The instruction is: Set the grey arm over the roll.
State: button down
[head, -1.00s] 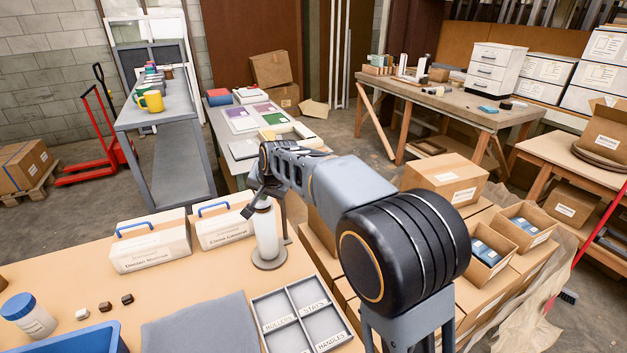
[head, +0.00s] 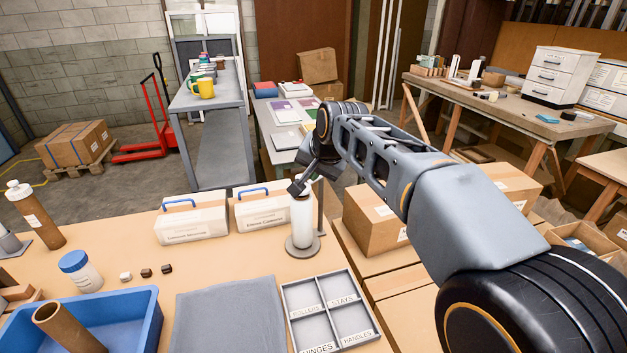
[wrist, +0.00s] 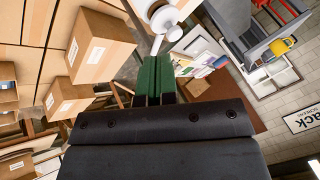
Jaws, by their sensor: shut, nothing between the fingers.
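The white roll (head: 302,218) stands upright on a round grey base (head: 303,248) near the back right of the tan table. A thin grey upright (head: 320,207), seemingly the grey arm, stands just right of the roll. My gripper (head: 298,188) is at the roll's top in the head view, partly covering it; I cannot tell if they touch. In the wrist view, my green fingertips (wrist: 157,77) are together and empty. A pale round form, seemingly the roll and its base (wrist: 165,18), lies beyond them at the top edge.
Two white cases (head: 192,220) with blue handles stand left of the roll. A divided grey tray (head: 328,310), a grey mat (head: 228,318) and a blue bin (head: 150,310) lie in front. Cardboard boxes (head: 375,218) stand close on the right.

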jog(key=shift+s+a+r, duration=0.1)
jog(key=shift+s+r, duration=0.4)
jog(key=shift+r, duration=0.3)
jog(key=s+d+f+n+g+h, duration=0.1)
jog(key=s+d+f+n, duration=0.1)
jog(key=s+d+f, duration=0.3)
jog(key=s+d+f+n+g+h, duration=0.1)
jog(key=s+d+f+n, duration=0.2)
jog(key=s+d+f, duration=0.3)
jog(key=s+f, duration=0.5)
jog(key=s, duration=0.4)
jog(key=shift+f+h, duration=0.15)
jog(key=shift+h, duration=0.15)
